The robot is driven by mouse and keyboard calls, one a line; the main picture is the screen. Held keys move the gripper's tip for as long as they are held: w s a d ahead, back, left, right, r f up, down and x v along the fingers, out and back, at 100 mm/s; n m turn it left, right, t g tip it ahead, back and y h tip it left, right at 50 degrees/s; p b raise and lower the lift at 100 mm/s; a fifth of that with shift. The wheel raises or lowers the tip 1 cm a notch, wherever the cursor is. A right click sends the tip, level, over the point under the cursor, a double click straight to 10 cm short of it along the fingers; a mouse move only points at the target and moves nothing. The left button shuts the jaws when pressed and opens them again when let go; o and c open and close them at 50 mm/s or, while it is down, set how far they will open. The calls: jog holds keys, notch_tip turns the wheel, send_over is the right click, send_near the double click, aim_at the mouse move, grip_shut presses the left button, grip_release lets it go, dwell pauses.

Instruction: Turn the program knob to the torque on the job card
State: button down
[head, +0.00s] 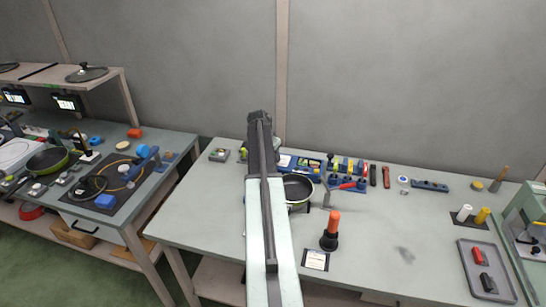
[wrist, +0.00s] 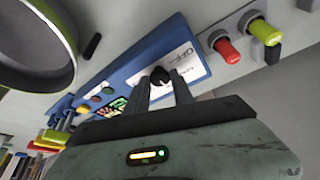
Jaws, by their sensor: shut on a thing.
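My gripper (wrist: 164,90) is shut on a dark program knob (wrist: 159,74) in the wrist view. The knob sits on a white dial face (wrist: 183,58) on a blue panel (wrist: 136,62). Printed letters that look like "OFF" show beside the knob; the other marks and the pointer are too small or covered to read. In the head view my arm hides the gripper and the knob, and part of the blue panel (head: 312,162) shows just right of it. A white card (head: 316,260) lies at the bench's front edge, perhaps the job card; its text is unreadable.
A pan (head: 298,189) stands right of my arm, and its rim (wrist: 66,72) fills the wrist view's upper left. An orange-handled tool (head: 332,225) stands upright by the card. Red (wrist: 228,50) and yellow-green (wrist: 265,33) knobs sit beside the panel. The bench's middle right is clear.

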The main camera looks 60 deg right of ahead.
jog(key=c, duration=1.1)
grip_release()
jog(key=p+v, duration=0.7)
jog(key=v, duration=0.1)
jog(key=shift+f, duration=0.1)
